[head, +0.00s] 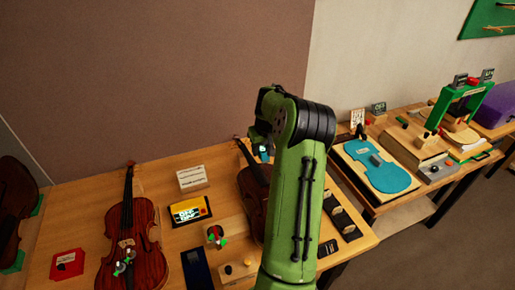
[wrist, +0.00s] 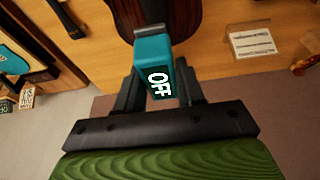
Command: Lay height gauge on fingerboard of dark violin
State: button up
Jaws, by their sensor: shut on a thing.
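My gripper (wrist: 159,92) is shut on a teal block with white "OFF" lettering and a grey metal end, which I take for the height gauge (wrist: 155,50). A small teal part of the gauge (head: 264,154) shows beside my arm in the head view. A dark brown violin (head: 252,190) lies on the bench, partly hidden behind my arm. Its body (wrist: 185,14) shows at the top of the wrist view, beyond the gauge. The gauge hides the neck area there, and I cannot tell whether they touch. Another dark violin (head: 14,205) stands at the far left.
A reddish violin (head: 150,262) lies left of the middle one. A white card (head: 192,178), a yellow-and-black box (head: 189,211) and a red box (head: 67,264) are on the bench. A second bench on the right holds a blue violin-shaped plate (head: 380,170) and a green frame (head: 437,112).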

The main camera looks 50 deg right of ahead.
jog(key=shift+s+a+r, duration=0.1)
jog(key=shift+s+a, duration=0.05)
jog(key=shift+s, duration=0.05)
jog(key=b, duration=0.5)
send_over(260, 175)
jog(key=s, duration=0.1)
jog(key=shift+a+f, duration=0.2)
jog(key=shift+f, duration=2.8)
jog(key=shift+f+b, duration=1.8)
jog(key=shift+f, duration=0.55)
jog(key=o, duration=1.2)
jog(key=shift+c, duration=0.2)
jog(key=p+v, duration=0.1)
jog(key=v, duration=1.5)
jog(key=shift+f, duration=0.1)
